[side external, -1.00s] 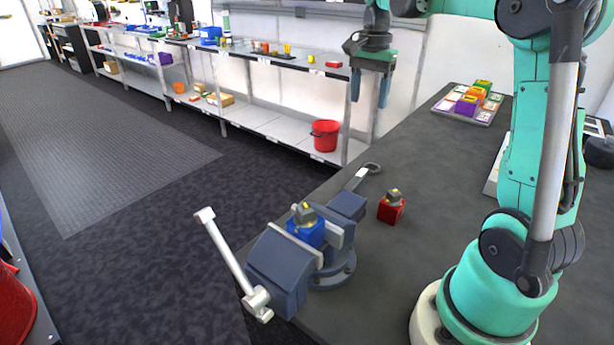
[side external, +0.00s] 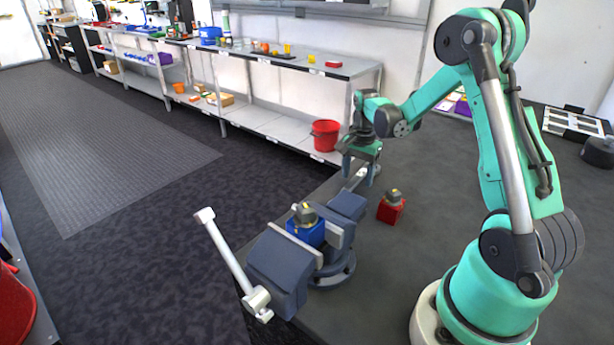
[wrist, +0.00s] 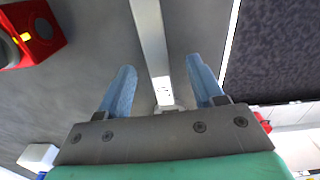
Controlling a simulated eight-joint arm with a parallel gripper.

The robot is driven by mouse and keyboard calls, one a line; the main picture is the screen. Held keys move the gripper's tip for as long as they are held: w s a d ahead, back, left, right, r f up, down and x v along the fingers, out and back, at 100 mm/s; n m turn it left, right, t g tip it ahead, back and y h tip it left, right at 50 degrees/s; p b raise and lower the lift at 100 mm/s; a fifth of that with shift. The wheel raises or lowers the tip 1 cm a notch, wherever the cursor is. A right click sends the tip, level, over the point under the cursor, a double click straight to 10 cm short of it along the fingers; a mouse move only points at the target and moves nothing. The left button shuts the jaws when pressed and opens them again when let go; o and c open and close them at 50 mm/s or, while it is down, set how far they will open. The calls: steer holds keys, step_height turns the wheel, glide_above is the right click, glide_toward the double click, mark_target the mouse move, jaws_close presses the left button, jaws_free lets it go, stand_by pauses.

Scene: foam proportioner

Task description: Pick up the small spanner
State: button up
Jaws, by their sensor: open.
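The small spanner, a silver-grey bar, lies on the dark bench behind the vise; its shaft (wrist: 150,38) runs down the middle of the wrist view to between my fingers. In the side view the spanner (side external: 353,181) is mostly hidden by my gripper. My gripper (side external: 358,176) points down over it, fingers apart. In the wrist view the blue fingers of my gripper (wrist: 160,68) stand one on each side of the shaft with gaps, holding nothing. I cannot tell how far above the bench the fingertips are.
The vise (side external: 277,268) clamps a blue block (side external: 306,234) just in front of the spanner. A red block (side external: 390,212) stands to the right, also in the wrist view (wrist: 38,35). The bench edge runs close by on the left.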

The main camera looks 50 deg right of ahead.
mark_target(357, 177)
steer(key=shift+f, duration=0.4)
jaws_close()
steer(key=shift+r, duration=0.1)
step_height(357, 177, up, 20)
stand_by(0.5)
stand_by(0.4)
